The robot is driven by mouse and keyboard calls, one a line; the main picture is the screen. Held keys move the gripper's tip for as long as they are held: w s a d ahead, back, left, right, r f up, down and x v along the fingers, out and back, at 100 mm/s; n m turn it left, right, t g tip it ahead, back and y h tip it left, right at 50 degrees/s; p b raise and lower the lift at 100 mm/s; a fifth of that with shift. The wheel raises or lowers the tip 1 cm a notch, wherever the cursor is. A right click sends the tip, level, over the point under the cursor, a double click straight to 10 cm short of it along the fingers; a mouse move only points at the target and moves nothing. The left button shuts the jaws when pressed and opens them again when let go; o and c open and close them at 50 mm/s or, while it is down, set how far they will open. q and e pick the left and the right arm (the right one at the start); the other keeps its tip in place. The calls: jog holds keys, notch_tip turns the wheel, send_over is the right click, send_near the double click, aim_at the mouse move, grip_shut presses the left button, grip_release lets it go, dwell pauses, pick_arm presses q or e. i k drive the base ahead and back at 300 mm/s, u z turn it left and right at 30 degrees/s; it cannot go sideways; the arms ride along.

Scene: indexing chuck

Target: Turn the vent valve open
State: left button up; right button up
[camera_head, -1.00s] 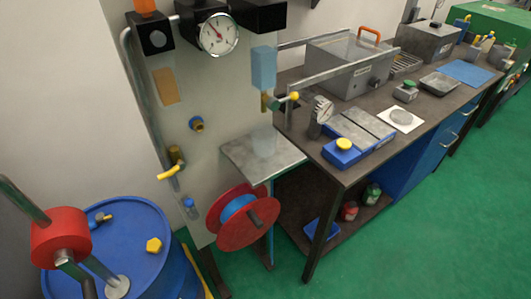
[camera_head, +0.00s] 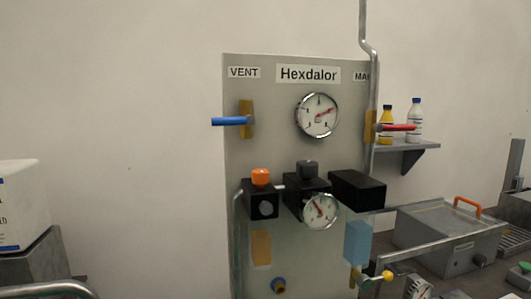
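The vent valve has a brass-coloured body (camera_head: 247,118) on the upper left of the grey panel, below the label "VENT" (camera_head: 243,72). Its blue lever handle (camera_head: 230,121) lies roughly level and points left past the panel's edge. Neither of my grippers shows in the head view.
The panel (camera_head: 270,150) carries two gauges, a large one (camera_head: 318,115) and a smaller one (camera_head: 320,211). A red-handled valve (camera_head: 397,127) sits at its right, near a vertical pipe (camera_head: 372,75). An orange-knobbed black box (camera_head: 261,199) is below the vent valve.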

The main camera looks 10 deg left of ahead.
aim_at(250, 121)
jog(key=z, duration=1.8)
jog(key=k, duration=1.85)
jog(key=u, duration=2)
